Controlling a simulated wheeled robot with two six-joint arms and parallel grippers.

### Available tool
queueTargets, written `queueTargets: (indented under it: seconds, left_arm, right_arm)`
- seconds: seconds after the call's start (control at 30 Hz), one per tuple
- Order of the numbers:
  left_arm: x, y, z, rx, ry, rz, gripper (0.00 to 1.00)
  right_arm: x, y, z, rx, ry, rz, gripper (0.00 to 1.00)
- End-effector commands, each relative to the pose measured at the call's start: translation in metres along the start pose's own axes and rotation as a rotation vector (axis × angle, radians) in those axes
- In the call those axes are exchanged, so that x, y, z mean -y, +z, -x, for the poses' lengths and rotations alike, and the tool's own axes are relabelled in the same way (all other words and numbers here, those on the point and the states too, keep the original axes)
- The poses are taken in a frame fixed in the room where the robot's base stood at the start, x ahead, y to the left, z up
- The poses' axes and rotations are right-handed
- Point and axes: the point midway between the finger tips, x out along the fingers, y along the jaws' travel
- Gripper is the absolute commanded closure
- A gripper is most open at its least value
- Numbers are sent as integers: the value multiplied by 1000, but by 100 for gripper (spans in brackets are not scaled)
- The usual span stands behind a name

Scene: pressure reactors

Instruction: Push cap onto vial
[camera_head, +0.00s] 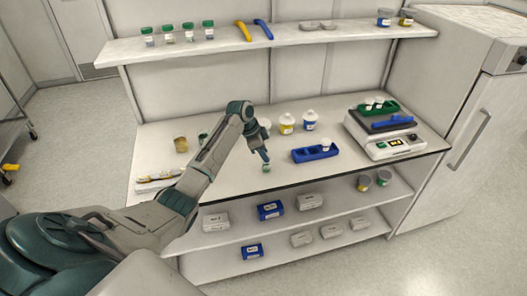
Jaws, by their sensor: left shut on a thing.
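My left gripper (264,157) points down over the front middle of the bench. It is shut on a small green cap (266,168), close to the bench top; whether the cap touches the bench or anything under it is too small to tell. A small white vial (326,144) stands upright in the right end of a blue rack (302,156), to the right of the gripper and apart from it. My right gripper is not in view.
White-and-yellow bottles (286,124) stand behind the rack. A brown container (181,145) and a tray (150,186) are at the left. The upper shelf (340,33) overhangs the back.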

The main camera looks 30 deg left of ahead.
Motion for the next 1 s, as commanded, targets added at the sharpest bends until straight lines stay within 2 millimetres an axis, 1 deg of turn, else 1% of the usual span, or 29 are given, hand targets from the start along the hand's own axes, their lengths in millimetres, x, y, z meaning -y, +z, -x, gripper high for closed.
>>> queueTargets:
  seconds: [0.47, 0.7, 1.0]
  left_arm:
    - [0, 0, 0, 0, 1, 0, 87]
    - [0, 0, 0, 1, 1, 0, 87]
    - [0, 1, -1, 1, 1, 0, 87]
  right_arm:
    - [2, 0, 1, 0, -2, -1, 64]
    - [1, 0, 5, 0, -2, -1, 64]
    - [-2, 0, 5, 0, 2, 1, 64]
